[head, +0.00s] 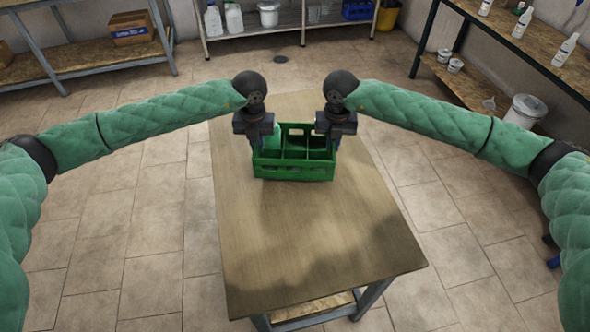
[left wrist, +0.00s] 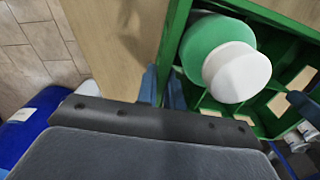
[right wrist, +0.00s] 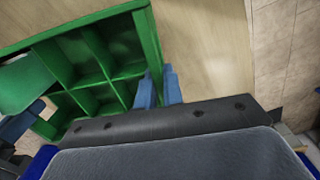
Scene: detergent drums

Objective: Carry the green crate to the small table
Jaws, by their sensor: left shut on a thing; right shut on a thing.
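The green crate (head: 293,171) is at the far part of the wooden table (head: 310,235); I cannot tell whether it touches the top or hangs just above it. It has several compartments. A green bottle with a white cap (left wrist: 236,72) stands in one on its left side; the other compartments that I can see look empty. My left gripper (head: 257,146) is shut on the crate's left wall, its blue fingers either side of the rim in the left wrist view. My right gripper (head: 334,144) is shut on the right wall, also seen in the right wrist view (right wrist: 159,84).
The table's near part is bare. A metal shelf (head: 225,36) with white jugs stands at the back. A workbench (head: 95,45) with a cardboard box (head: 131,28) is at back left. A bench with white bottles (head: 522,22) is at right, with a white bucket (head: 525,109). Tiled floor surrounds the table.

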